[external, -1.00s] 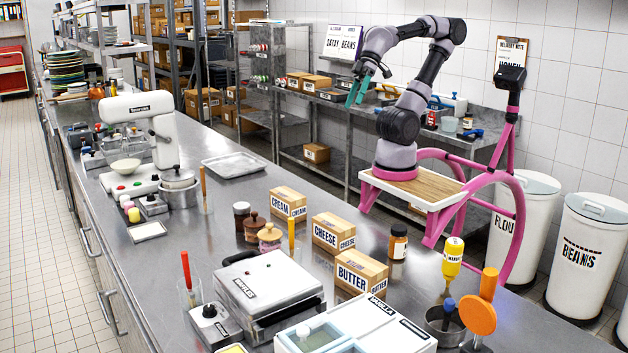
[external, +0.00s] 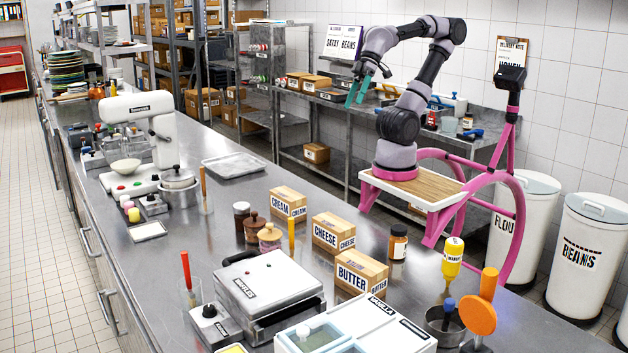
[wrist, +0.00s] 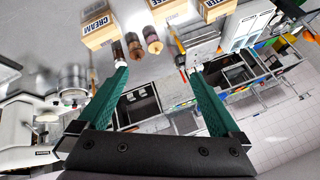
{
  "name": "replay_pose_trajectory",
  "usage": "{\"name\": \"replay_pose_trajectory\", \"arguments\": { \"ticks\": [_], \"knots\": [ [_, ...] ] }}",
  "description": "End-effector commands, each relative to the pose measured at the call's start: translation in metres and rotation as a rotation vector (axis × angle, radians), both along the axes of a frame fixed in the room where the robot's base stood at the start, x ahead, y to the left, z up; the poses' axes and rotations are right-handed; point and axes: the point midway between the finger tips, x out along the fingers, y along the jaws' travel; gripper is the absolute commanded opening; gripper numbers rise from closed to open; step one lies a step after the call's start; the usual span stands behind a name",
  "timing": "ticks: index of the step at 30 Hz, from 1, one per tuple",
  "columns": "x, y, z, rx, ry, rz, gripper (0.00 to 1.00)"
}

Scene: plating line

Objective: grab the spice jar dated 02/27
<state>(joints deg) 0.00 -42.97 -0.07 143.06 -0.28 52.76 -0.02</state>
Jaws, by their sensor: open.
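My gripper (external: 356,103) is open and empty, raised above the back side of the counter; its green fingers also show in the wrist view (wrist: 157,72). A jar with an orange-brown body, dark lid and white label (external: 398,243) stands upright on the counter, right of the butter box. A dark jar (external: 241,217) stands left of the cream box, beside a brown lidded pot (external: 254,229) and a tan lidded pot (external: 269,238). The gripper is well apart from all of them. No date 02/27 is legible in any view.
Cream (external: 289,204), cheese (external: 333,234) and butter (external: 361,273) boxes stand along the counter (external: 225,228). A yellow bottle (external: 452,258) and an orange round thing (external: 478,315) stand at right. A waffle iron (external: 268,290) sits in front. A metal tray (external: 234,165) lies farther back.

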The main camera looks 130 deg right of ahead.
Motion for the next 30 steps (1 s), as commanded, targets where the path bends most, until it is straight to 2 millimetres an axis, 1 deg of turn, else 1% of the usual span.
{"name": "replay_pose_trajectory", "arguments": {
  "ticks": [2, 5, 8, 9, 10, 12, 17, 20, 23, 27, 30],
  "knots": [
    [0.000, 0.000, 0.002, 0.001, -0.001, 0.000, 1.00],
    [0.001, 0.000, 0.016, 0.001, -0.004, 0.000, 1.00],
    [0.001, 0.000, 0.044, 0.000, -0.006, 0.000, 1.00],
    [0.001, 0.000, 0.058, 0.000, -0.006, 0.000, 1.00],
    [0.000, 0.002, 0.048, -0.021, 0.018, 0.039, 1.00],
    [0.000, 0.004, 0.040, -0.068, 0.051, 0.109, 1.00],
    [0.000, 0.007, 0.023, -0.185, 0.124, 0.283, 1.00],
    [0.001, 0.010, 0.012, -0.277, 0.176, 0.418, 1.00],
    [0.003, 0.014, -0.001, -0.398, 0.235, 0.586, 1.00],
    [0.009, 0.020, -0.018, -0.604, 0.322, 0.851, 1.00],
    [0.016, 0.027, -0.027, -0.764, 0.376, 1.035, 1.00]
  ]
}}
